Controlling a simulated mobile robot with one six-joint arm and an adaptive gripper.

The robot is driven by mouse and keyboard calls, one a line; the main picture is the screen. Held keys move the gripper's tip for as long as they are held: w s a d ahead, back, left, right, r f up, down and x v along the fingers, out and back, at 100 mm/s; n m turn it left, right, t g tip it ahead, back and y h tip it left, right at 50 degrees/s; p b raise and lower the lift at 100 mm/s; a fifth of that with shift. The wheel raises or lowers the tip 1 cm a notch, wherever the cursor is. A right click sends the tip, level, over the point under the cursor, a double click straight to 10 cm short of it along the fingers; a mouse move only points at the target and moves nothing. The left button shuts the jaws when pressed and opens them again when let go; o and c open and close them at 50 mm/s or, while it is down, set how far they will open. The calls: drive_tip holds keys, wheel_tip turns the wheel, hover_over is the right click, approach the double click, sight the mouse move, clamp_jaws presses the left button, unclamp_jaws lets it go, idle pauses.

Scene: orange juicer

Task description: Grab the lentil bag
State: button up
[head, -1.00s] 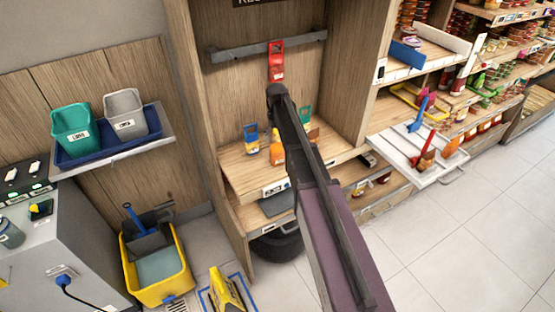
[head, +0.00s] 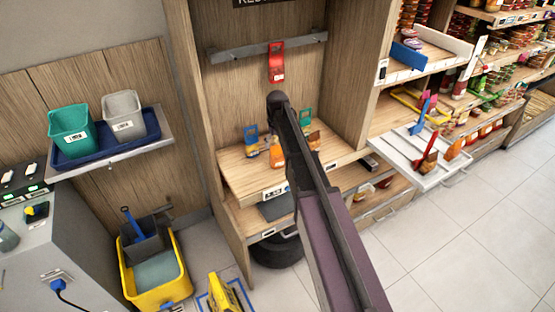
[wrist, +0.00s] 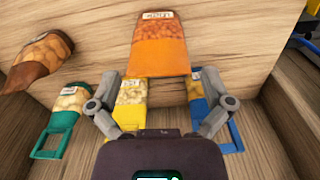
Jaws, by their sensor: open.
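An orange bag (wrist: 158,45) with a white label, its contents looking like lentils, lies on the wooden shelf at the top of the wrist view. The label is too blurred to read surely. It appears to be the orange bag (head: 276,156) at the shelf's front in the head view. My gripper (wrist: 160,105) is open and empty. In the head view my arm hides the gripper.
Close by on the shelf (head: 240,172) are a green-handled bag (wrist: 60,112), a blue bag (wrist: 215,100) and a brown bag (wrist: 38,60). A red item (head: 276,62) hangs from the rail (head: 235,52) above. The cabinet's wooden side walls flank the shelf.

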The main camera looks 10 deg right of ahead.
sight(278, 152)
drive_tip(key=shift+w+d+f+b, duration=0.1)
drive_tip(key=shift+f+b, duration=1.9)
drive_tip(key=shift+f, duration=0.25)
drive_tip(key=c, duration=0.9)
